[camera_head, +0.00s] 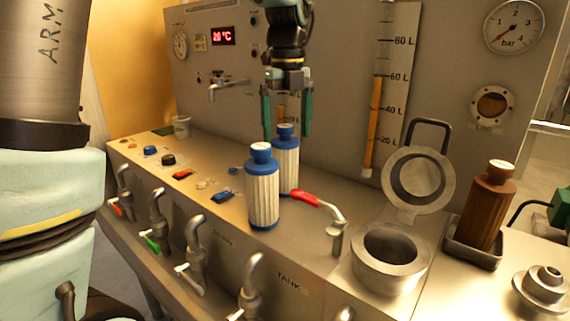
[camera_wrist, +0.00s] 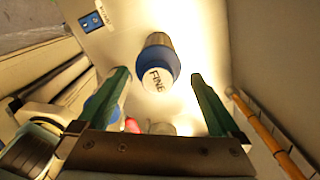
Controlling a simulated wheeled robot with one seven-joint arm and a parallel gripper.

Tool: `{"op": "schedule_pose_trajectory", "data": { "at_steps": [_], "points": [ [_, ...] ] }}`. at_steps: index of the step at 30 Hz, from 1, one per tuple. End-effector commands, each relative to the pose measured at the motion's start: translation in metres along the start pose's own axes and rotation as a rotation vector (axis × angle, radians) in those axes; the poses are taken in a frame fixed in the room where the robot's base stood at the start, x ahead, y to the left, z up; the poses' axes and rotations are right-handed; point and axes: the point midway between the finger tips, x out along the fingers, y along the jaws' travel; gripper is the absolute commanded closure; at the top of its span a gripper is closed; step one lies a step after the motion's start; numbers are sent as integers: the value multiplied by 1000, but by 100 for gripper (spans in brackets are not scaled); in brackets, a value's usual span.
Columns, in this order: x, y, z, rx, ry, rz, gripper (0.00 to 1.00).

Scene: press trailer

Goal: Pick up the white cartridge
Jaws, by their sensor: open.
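Two white pleated cartridges with blue caps stand upright on the metal bench in the head view. The front cartridge (camera_head: 263,196) partly covers the rear cartridge (camera_head: 288,165). My gripper (camera_head: 287,135) points down with its green fingers apart, above and around the rear cartridge's top in the picture. In the wrist view a blue cap with a white top marked "FINE" (camera_wrist: 158,76) shows between the open fingertips. A second blue and white shape is partly hidden behind the left finger. Nothing is held.
A red-handled tap (camera_head: 318,204) stands just right of the cartridges. Further right are an open round metal housing (camera_head: 390,258) with its lid raised and a brown cartridge (camera_head: 487,205) in a dark tray. A gauge panel (camera_head: 340,75) rises behind. Small coloured parts lie left.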

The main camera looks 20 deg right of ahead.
Motion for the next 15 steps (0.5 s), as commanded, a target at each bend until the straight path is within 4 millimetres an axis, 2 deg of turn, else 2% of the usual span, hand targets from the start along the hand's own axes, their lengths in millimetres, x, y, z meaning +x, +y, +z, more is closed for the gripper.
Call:
{"op": "schedule_pose_trajectory", "data": {
  "at_steps": [4,10,15],
  "points": [
    [12,2,2,-1,2,3,0],
    [42,3,5,-2,2,3,0],
    [53,3,5,-1,1,0,0]
  ]
}}
